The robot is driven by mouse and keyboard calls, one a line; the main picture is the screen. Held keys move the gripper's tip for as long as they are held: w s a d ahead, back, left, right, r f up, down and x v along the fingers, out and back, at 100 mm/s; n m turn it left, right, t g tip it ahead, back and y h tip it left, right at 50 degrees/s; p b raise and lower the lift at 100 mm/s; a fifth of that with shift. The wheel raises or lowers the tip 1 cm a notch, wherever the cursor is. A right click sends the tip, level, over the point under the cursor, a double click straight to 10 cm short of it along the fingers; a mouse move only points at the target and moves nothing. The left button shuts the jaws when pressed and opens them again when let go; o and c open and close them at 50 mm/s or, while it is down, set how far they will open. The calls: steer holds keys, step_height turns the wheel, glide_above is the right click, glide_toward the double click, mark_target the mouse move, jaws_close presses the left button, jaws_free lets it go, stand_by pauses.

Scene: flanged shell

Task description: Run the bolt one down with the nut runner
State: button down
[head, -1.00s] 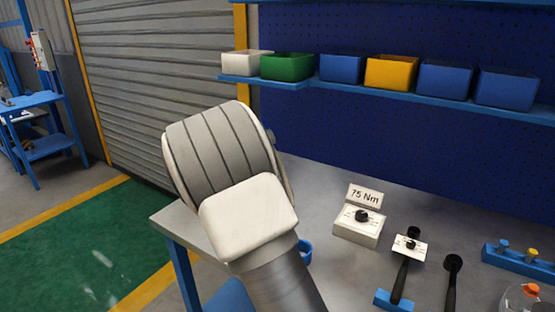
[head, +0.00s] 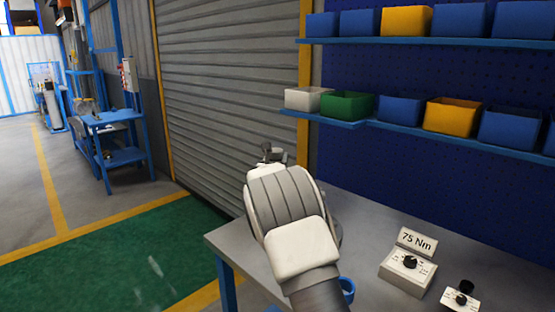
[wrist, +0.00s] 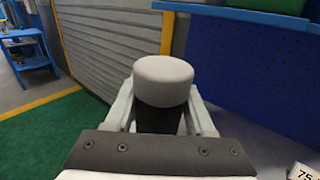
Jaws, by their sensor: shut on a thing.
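My gripper (wrist: 162,108) is shut on a tool with a pale round cap (wrist: 163,82) and a dark body, which looks to be the nut runner. The cap stands up between the two fingers in the wrist view. In the head view my gripper (head: 272,154) shows small and dark beyond my pale wrist, and the tool is mostly hidden there. The bolt and the flanged shell are not in view.
A grey bench (head: 375,235) carries a dial box (head: 408,270) with a "75 Nm" sign (head: 417,241). A second dial (head: 460,299) is at the bottom right. Bins line the blue shelf (head: 355,124). The green floor (head: 125,250) at left is clear.

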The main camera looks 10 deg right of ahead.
steer(key=shift+r+b, duration=0.1)
steer(key=shift+b, duration=0.4)
step_height(320, 180, down, 5)
steer(key=b, duration=0.5)
steer(key=shift+b, duration=0.95)
stand_by(1.1)
steer(key=shift+f+b, duration=1.35)
steer(key=shift+a+n+y+b, duration=0.15)
steer(key=shift+n+y+b, duration=0.45)
steer(key=shift+b, duration=1.85)
stand_by(0.9)
